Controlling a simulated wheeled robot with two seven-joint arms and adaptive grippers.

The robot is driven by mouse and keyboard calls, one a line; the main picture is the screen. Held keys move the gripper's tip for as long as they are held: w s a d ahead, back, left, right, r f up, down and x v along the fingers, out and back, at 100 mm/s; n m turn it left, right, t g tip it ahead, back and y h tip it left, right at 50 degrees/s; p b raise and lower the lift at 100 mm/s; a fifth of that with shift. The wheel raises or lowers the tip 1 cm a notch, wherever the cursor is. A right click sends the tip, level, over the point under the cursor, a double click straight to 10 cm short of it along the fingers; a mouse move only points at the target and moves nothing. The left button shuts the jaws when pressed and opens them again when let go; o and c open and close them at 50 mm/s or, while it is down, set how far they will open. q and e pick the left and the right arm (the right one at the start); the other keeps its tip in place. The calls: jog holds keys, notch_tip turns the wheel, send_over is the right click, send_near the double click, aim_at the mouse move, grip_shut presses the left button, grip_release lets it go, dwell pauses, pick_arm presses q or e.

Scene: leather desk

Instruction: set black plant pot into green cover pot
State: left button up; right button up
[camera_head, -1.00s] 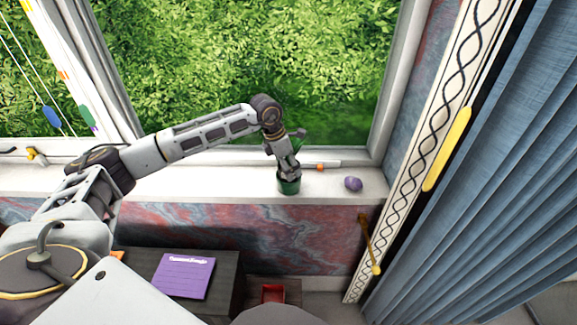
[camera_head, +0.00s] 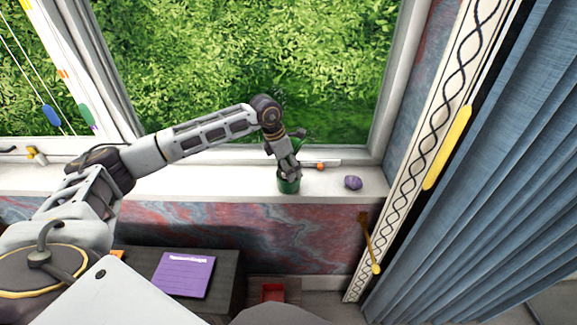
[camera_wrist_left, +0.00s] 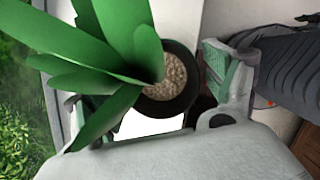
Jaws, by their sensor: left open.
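The green cover pot (camera_head: 288,187) stands on the white windowsill, directly below my left gripper (camera_head: 288,173). In the left wrist view the black plant pot (camera_wrist_left: 187,95) shows as a dark rim around pale grit, with broad green leaves (camera_wrist_left: 115,45) rising from it. The left gripper is open, with its fingers on either side of the black pot. In the head view the black pot is mostly hidden by the gripper, and leaves show just behind it. How deep it sits in the cover pot cannot be told. My right gripper is not in view.
A purple stone-like object (camera_head: 353,182) lies on the sill (camera_head: 230,182) to the right. A small orange-tipped item (camera_head: 320,166) lies behind the pot. The window stands behind, and a blue curtain (camera_head: 480,190) hangs at the right. A purple notepad (camera_head: 184,274) lies on the dark desk below.

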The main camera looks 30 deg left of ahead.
pick_arm(q)
jog(key=shift+r, duration=0.1)
jog(key=v, duration=1.2)
jog(key=shift+b, duration=0.4)
dwell(0.5)
